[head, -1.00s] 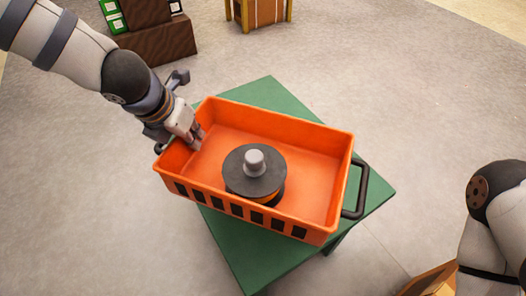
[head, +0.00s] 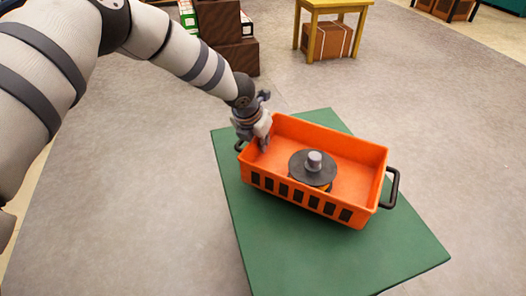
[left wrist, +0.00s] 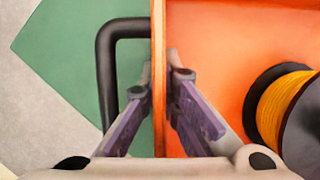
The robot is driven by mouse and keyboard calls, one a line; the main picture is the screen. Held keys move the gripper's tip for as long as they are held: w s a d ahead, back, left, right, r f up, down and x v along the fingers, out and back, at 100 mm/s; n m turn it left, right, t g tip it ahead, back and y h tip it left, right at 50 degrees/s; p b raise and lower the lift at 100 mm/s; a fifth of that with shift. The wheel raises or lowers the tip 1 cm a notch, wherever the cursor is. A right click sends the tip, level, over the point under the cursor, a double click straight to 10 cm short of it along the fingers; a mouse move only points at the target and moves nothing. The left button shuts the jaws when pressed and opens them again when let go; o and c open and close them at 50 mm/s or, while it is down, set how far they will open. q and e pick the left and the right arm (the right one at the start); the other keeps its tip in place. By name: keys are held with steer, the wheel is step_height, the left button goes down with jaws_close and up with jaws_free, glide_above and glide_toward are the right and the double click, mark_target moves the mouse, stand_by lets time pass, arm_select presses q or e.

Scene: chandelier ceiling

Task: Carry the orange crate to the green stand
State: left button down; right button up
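The orange crate (head: 362,205) appears to sit on the green stand's top (head: 280,255), toward its far side. It looks upright, its black handles at the left and right ends. The stand also shows in the left wrist view (left wrist: 65,60). My left gripper (head: 262,140) is at the crate's left end. In the left wrist view, its fingers (left wrist: 160,85) straddle the crate's left wall (left wrist: 158,40), one inside and one outside beside the handle, and look closed on the wall. Contact under the crate is hidden. My right gripper is out of view.
A spool (head: 313,166) with black flanges and yellow-orange winding lies in the crate. A yellow table (head: 335,5) stands at the back over a brown box (head: 327,41). Dark brown boxes (head: 232,55) are stacked back left. The near part of the stand top is bare.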

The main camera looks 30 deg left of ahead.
arm_select(q)
steer(key=shift+s+x, duration=0.15)
steer(key=shift+x, duration=0.7)
steer(key=shift+s+x, duration=0.1)
steer(key=shift+x, duration=0.7)
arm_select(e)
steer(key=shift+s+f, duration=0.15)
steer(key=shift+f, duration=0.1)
arm_select(q)
steer(key=shift+f+b, duration=0.1)
steer(key=shift+b, duration=0.2)
steer(key=shift+f, duration=0.15)
steer(key=c, duration=1.8)
jaws_free()
steer(key=shift+s+a, duration=0.1)
steer(key=shift+r, duration=0.45)
steer(key=p+v, duration=0.3)
steer(key=v, duration=0.8)
steer(key=shift+s, duration=0.25)
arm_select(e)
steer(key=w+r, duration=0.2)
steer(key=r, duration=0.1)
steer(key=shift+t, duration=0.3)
